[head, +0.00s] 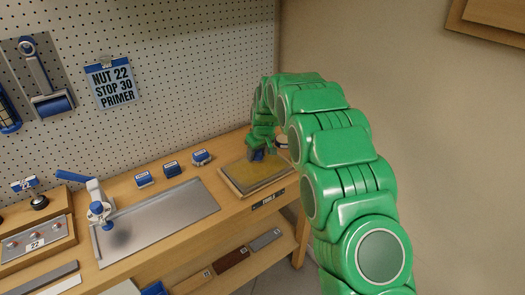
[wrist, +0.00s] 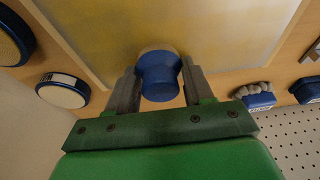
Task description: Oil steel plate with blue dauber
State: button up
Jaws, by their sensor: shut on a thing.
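My gripper (head: 256,153) is shut on the blue dauber (wrist: 158,75), which sits between the jaws in the wrist view. The dauber is over the far part of a flat panel (head: 258,174) with a streaky yellow-brown surface and a pale border, on a wooden base. The panel fills the top of the wrist view (wrist: 220,35). I cannot tell whether the dauber touches it. A bare grey metal sheet (head: 165,218) lies on the bench to the left.
Three small blue-based items (head: 171,168) stand behind the metal sheet. A blue-handled tool (head: 97,205) stands on its left part. Round lidded tins (wrist: 62,90) lie close beside the panel. A pegboard (head: 200,70) rises behind the bench.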

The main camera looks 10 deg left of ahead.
aim_at(226, 172)
jog(key=shift+s+a, duration=4.6)
notch_tip(226, 172, up, 8)
jog(key=shift+s, duration=0.1)
